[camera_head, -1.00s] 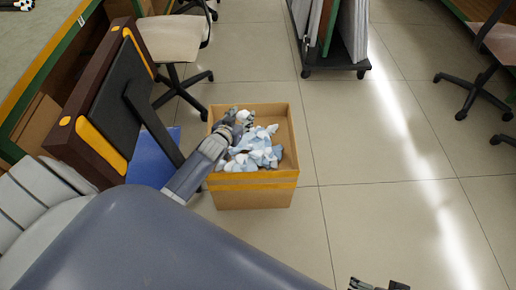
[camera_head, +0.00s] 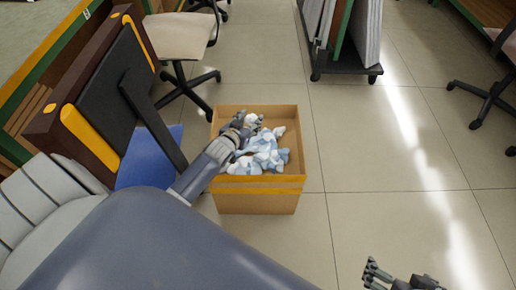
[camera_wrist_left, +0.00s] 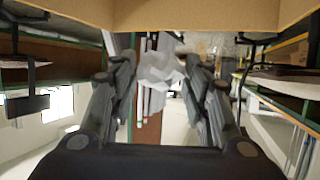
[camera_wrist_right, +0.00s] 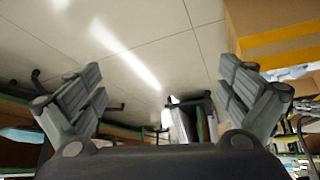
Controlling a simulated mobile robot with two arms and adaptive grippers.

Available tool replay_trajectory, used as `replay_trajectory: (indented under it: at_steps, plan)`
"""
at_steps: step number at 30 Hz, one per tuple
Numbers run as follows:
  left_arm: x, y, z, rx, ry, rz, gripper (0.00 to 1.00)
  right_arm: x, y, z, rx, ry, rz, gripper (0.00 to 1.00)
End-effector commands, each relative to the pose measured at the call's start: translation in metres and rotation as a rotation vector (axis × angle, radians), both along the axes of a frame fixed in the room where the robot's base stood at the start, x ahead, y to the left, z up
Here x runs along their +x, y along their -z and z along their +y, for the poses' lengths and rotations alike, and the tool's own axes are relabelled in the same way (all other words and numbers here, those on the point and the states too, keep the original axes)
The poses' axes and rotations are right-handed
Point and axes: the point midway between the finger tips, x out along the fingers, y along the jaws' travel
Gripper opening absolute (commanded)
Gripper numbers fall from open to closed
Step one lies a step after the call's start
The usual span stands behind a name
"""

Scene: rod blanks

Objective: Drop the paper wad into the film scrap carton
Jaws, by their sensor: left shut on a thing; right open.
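The film scrap carton (camera_head: 257,197) is an open cardboard box with a yellow band, standing on the floor in the middle of the head view. Crumpled pale blue and white scrap (camera_head: 265,153) lies in it. My left gripper (camera_head: 246,124) is over the carton's opening, towards its back left. It is shut on the white paper wad (camera_wrist_left: 161,70), which shows between the fingertips in the left wrist view. In the head view the wad (camera_head: 254,121) is partly hidden by the fingers. My right gripper (camera_wrist_right: 168,85) is open and empty, right of the carton.
A blue panel (camera_head: 147,160) and a dark-framed board (camera_head: 95,85) stand left of the carton. An office chair (camera_head: 180,40) is behind them. A rack with upright sheets (camera_head: 345,40) stands at the back. The floor (camera_head: 400,150) right of the carton is clear.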

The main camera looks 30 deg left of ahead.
Motion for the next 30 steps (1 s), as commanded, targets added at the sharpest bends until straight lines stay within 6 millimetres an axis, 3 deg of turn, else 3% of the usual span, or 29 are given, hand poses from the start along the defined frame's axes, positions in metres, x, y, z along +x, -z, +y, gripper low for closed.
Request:
replay_trajectory:
  at_steps: [18, 30]
  plan:
    - [0.000, 0.018, 0.000, 0.001, 0.000, 0.000, 0.34, 0.072, -0.051, 0.027, 0.091, -0.030, -0.410, 0.97]
    - [0.000, 0.022, 0.000, 0.001, 0.000, 0.000, 0.34, 0.090, -0.078, 0.035, 0.125, -0.040, -0.559, 0.97]
